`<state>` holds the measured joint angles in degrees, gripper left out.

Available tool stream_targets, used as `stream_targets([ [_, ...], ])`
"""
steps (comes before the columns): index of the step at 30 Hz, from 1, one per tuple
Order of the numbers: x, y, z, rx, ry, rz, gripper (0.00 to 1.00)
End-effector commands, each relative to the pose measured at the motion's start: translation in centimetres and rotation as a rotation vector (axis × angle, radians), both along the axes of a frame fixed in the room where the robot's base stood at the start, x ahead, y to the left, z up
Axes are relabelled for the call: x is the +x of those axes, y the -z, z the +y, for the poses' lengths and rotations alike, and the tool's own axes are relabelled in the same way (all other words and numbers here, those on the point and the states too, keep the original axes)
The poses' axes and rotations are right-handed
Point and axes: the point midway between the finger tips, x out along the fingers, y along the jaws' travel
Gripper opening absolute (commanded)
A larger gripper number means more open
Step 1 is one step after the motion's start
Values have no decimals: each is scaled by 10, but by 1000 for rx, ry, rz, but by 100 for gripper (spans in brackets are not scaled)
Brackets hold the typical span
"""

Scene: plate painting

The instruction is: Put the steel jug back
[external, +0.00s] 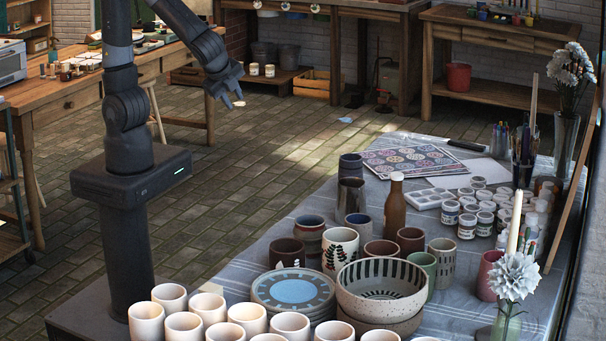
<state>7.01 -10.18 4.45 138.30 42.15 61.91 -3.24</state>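A grey metallic-looking vessel (350,198), which looks like the steel jug, stands upright on the cloth-covered table (255,262) among the pottery. A darker cup (350,166) is right behind it. I cannot make out a handle or spout on the grey vessel. My gripper (234,101) hangs in the air over the floor, left of the table and well apart from the vessel. Its fingers look spread, with nothing clear between them.
White cups (168,296), stacked blue plates (293,291), a patterned bowl (382,288) and a brown bottle (395,206) crowd the table's near and middle parts. Paint jars (467,226) and a flower vase (565,145) stand right. The tiled floor below my gripper is clear.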

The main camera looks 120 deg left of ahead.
Motion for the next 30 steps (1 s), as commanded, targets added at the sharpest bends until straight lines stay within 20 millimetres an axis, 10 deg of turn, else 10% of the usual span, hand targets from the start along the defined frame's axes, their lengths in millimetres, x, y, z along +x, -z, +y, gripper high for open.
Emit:
stream_targets([
  [15, -55, -69, -91, -596, -215, -516, 27],
  [30, -62, -84, -108, -701, -237, -604, 27],
])
